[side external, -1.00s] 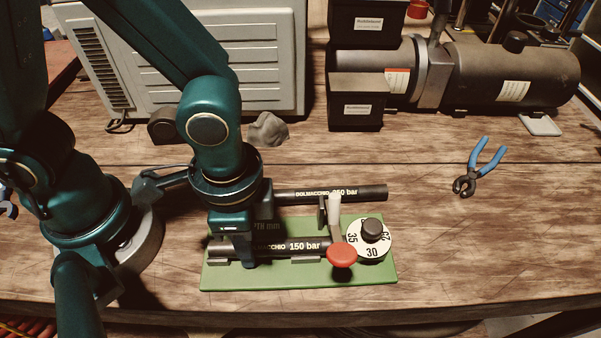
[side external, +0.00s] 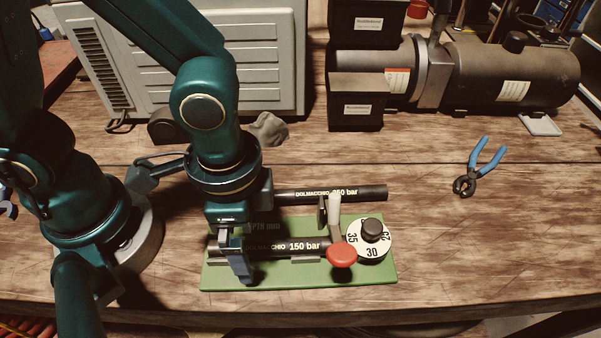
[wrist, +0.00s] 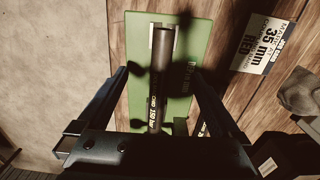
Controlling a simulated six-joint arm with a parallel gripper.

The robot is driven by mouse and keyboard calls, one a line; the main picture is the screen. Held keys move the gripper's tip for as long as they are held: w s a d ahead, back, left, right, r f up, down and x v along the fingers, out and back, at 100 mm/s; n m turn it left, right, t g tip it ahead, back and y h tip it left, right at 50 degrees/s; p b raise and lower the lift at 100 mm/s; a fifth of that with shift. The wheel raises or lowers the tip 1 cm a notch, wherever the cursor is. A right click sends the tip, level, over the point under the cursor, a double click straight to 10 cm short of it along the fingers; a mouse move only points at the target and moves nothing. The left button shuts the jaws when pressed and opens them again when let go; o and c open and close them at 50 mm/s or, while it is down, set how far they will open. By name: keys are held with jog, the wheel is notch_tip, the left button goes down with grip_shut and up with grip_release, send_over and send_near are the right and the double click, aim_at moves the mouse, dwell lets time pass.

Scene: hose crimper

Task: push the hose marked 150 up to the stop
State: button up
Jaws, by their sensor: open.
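The hose marked 150 bar (side external: 290,246) is a black tube lying along the green plate (side external: 350,278). Its right end reaches the red knob (side external: 342,255), which hides where it ends. In the wrist view the hose (wrist: 158,80) runs lengthwise over the plate (wrist: 196,50), its open end at the top. My gripper (side external: 238,265) is open near the hose's left end, one finger on the near side. In the wrist view my gripper's (wrist: 160,72) fingers stand on both sides of the hose, apart from it. I cannot make out the stop.
A second black hose (side external: 285,195) lies on the table behind the plate. A white numbered dial (side external: 371,240) and a pale upright lever (side external: 334,213) sit at the plate's right. Blue pliers (side external: 478,168) lie further right. A printed label (wrist: 263,44) shows beside the plate.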

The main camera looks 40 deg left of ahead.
jog(key=shift+r, duration=3.7)
